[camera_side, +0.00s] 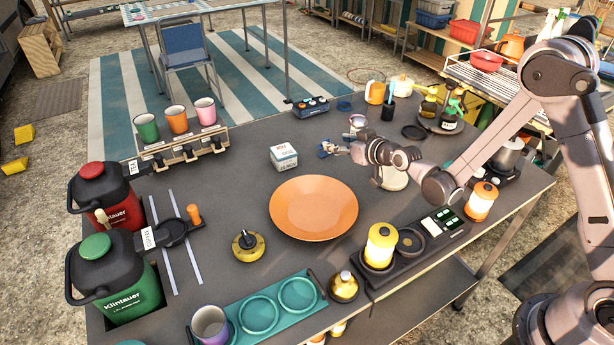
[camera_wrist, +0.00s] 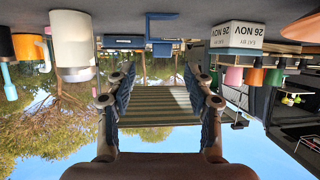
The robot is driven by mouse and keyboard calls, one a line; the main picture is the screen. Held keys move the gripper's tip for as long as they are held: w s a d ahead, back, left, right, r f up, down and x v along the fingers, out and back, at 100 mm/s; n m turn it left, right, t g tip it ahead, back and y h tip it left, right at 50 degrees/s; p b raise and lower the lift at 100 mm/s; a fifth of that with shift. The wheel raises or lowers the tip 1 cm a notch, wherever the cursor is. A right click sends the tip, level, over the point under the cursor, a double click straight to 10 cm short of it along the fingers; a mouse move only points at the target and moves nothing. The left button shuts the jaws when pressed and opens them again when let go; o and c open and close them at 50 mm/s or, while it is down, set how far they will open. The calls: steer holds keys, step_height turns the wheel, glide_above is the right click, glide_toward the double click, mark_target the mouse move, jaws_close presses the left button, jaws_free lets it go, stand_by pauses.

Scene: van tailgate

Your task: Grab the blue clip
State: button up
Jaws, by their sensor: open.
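The blue clip (camera_wrist: 165,41) shows in the wrist view as a small angular blue shape near the top middle, beyond my fingertips. My gripper (camera_wrist: 160,78) is open, with its two blue-padded fingers apart and nothing between them. In the side view my gripper (camera_side: 332,149) is low over the middle of the table, pointing left. Blue shows at its tips there, but I cannot separate the clip from the finger pads. The wrist picture is upside down, with the table at the top.
A white box (camera_side: 284,156) stands just left of my gripper, and a large orange plate (camera_side: 313,207) lies in front. A small dark device (camera_side: 311,106) is behind, with a white jar (camera_side: 357,122) nearby. Three cups (camera_side: 178,119) stand on a rack at the left.

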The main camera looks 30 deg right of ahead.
mark_target(326, 140)
steer(key=shift+x, duration=3.35)
steer(key=shift+a, duration=0.15)
steer(key=shift+r, duration=0.1)
steer(key=c, duration=1)
